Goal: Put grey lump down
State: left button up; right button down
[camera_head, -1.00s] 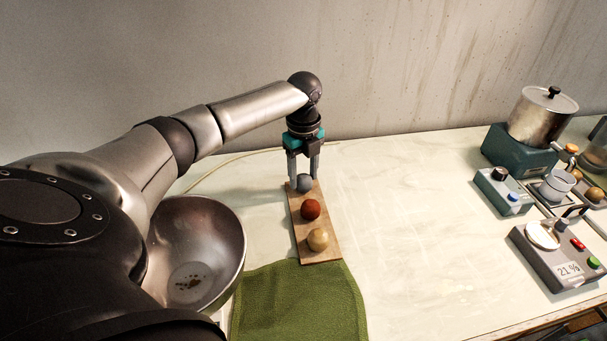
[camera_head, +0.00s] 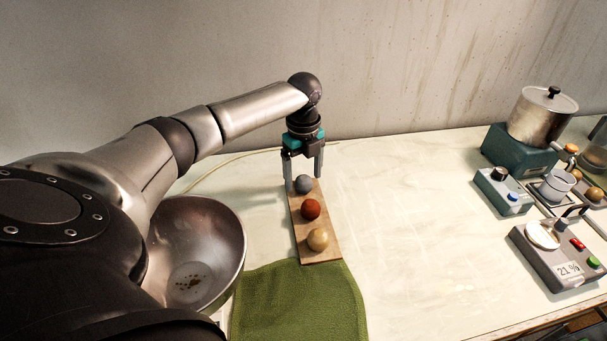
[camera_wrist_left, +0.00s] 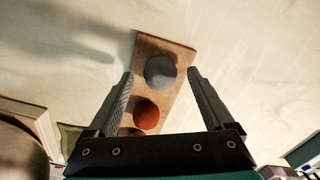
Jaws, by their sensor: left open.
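The grey lump (camera_head: 303,184) rests on the far end of a wooden board (camera_head: 321,253). It also shows in the left wrist view (camera_wrist_left: 160,72), between and beyond the spread fingers. My left gripper (camera_head: 304,180) is open around the lump, with a finger on either side and a gap to each. A red-brown lump (camera_head: 310,209) sits in the middle of the board and a pale tan lump (camera_head: 317,239) at its near end. The right gripper is not in view.
A metal bowl (camera_head: 225,240) stands left of the board, and a green cloth (camera_head: 300,305) lies in front. A pot (camera_head: 541,117), a device reading 21 % (camera_head: 556,262) and other small equipment stand at the right. The table between is clear.

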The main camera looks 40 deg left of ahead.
aim_at(303, 177)
pick_arm(q)
notch_tip(303, 177, up, 12)
jog(key=p, duration=0.1)
jog(key=shift+p, duration=0.35)
